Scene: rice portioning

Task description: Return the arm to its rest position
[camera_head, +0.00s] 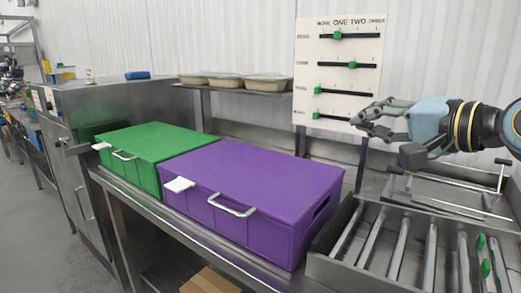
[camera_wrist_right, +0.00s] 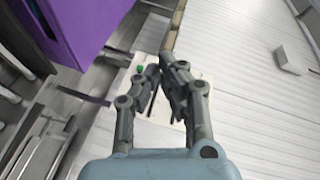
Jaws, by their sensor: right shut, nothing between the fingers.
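My right gripper (camera_head: 368,118) is shut and empty in the head view, in front of the lower part of the white slider board (camera_head: 308,62). My right arm comes in from the right edge. In the right wrist view the gripper (camera_wrist_right: 163,70) has its fingertips close together, with the board (camera_wrist_right: 143,128) behind them. The board carries several green sliders, each on its own black slot. I cannot tell whether the fingers touch the board. My left gripper does not show in either view.
A purple box (camera_head: 255,185) and a green box (camera_head: 150,150) stand on the metal counter. Covered containers (camera_head: 265,84) sit on a raised shelf (camera_head: 222,91) behind the boxes.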

